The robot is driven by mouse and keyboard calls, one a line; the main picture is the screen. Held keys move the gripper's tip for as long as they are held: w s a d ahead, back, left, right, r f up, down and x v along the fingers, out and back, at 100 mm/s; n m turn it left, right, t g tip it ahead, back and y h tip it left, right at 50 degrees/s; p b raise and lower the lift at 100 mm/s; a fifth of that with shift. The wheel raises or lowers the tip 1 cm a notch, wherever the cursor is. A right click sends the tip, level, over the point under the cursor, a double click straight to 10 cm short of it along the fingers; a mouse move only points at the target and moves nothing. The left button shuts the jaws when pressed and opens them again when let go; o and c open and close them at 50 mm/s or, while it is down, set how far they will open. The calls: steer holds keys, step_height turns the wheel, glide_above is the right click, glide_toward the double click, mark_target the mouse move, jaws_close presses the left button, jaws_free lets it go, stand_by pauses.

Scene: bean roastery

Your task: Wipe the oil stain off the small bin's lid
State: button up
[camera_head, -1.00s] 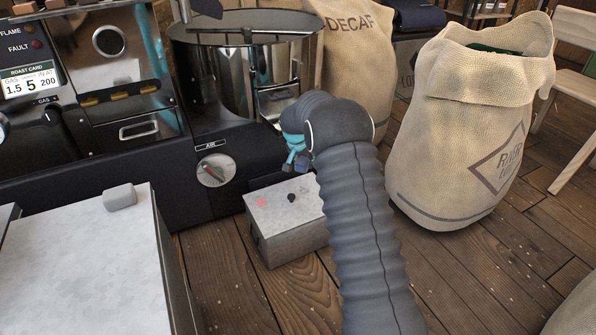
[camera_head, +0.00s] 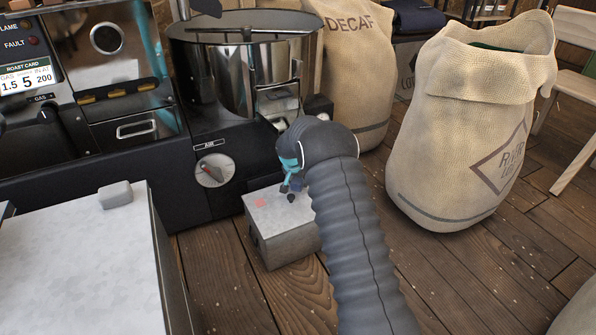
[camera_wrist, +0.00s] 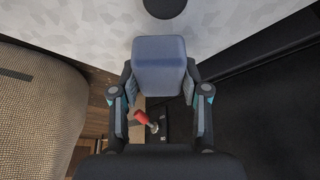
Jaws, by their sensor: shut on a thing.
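The small bin (camera_head: 287,243) stands on the floor in front of the roaster, with a pale grey lid (camera_head: 262,213). A pinkish-red stain (camera_head: 260,203) shows on the lid's left part, beside a black knob (camera_head: 291,198). In the wrist view the lid (camera_wrist: 90,25) fills the top, with the dark knob (camera_wrist: 165,7) at the edge; I see no stain there. My gripper (camera_wrist: 160,92) is shut on a blue-grey block (camera_wrist: 160,62), held near the knob. In the head view my gripper (camera_head: 290,182) is over the lid's back right; whether the block touches the lid is unclear.
The dark roaster (camera_head: 214,171) stands right behind the bin. A pale worktop (camera_head: 75,260) with a small grey block (camera_head: 115,195) is at left. Burlap sacks (camera_head: 450,130) stand at right. A red-handled item (camera_wrist: 141,117) shows between my fingers in the wrist view.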

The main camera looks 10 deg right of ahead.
step_height(320, 180, down, 2)
steer(key=shift+d+f, duration=0.2)
steer(key=shift+w+d, duration=0.3)
steer(key=shift+d, duration=0.55)
steer(key=shift+w+d+r+p, duration=0.1)
steer(key=shift+w+d+p, duration=0.25)
steer(key=shift+d+p, duration=0.4)
steer(key=shift+a+f, duration=0.15)
steer(key=shift+f, duration=0.05)
steer(key=shift+s+a+f+b, duration=0.15)
steer(key=shift+a+b, duration=0.35)
steer(key=shift+a, duration=0.05)
steer(key=shift+s+a+b, duration=0.25)
steer(key=shift+a+b, duration=0.05)
steer(key=shift+a, duration=0.25)
steer(key=shift+s+a+b, duration=0.25)
steer(key=shift+a, duration=0.25)
step_height(320, 180, up, 3)
steer(key=shift+d+f+p, duration=0.1)
steer(key=shift+d+p, duration=0.05)
steer(key=shift+p, duration=0.25)
steer(key=shift+a+r+p, duration=0.25)
steer(key=shift+r+p, duration=0.15)
steer(key=shift+r, duration=0.75)
steer(key=shift+r+p, duration=0.55)
steer(key=shift+r, duration=1.15)
steer(key=shift+s, duration=0.1)
